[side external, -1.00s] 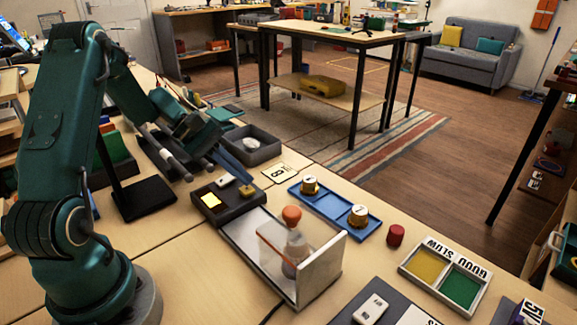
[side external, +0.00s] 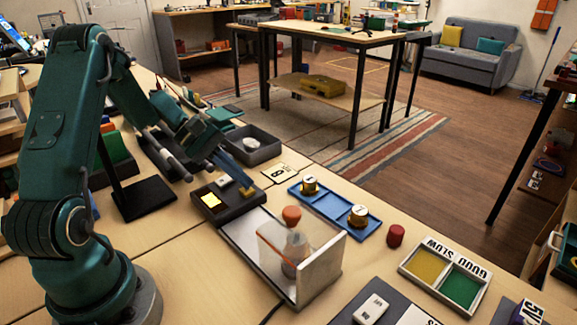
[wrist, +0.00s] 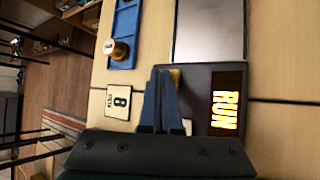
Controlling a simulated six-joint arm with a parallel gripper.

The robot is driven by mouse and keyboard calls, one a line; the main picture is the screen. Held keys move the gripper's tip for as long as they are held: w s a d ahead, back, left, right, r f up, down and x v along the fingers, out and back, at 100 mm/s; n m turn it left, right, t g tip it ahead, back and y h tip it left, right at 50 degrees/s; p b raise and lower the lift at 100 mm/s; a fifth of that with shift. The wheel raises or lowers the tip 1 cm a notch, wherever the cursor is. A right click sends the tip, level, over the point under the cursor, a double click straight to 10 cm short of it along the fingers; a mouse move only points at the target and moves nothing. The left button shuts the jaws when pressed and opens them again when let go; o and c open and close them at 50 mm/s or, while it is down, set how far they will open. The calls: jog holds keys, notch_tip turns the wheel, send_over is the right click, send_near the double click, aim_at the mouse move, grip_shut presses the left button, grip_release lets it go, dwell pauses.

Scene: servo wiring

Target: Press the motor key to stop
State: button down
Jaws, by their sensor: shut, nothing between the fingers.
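The dark control box (side external: 228,203) sits on the bench at the head of a metal track. Its lit yellow display (side external: 210,199) reads RUN in the wrist view (wrist: 225,110). A pale key (side external: 223,181) shows on the box top, and a whitish key shows partly behind my fingers in the wrist view (wrist: 187,126). A yellowish piece (wrist: 175,77) lies beside the fingertips. My gripper (side external: 248,187) is shut and empty, its blue fingers pointing down at the box's far edge. Its tips also show in the wrist view (wrist: 162,72). I cannot tell whether they touch a key.
The metal track (side external: 240,232) holds an orange-capped bottle (side external: 294,240) behind a clear panel. A blue tray (side external: 334,217) with brass-coloured knobs and a number card (side external: 279,174) lie close by. A grey bin (side external: 262,148) stands behind. A red cylinder (side external: 396,236) stands farther right.

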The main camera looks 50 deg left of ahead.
aim_at(243, 188)
jog(key=shift+f, duration=0.2)
dwell(0.5)
jog(key=shift+r, duration=3.45)
jog(key=shift+d, duration=0.1)
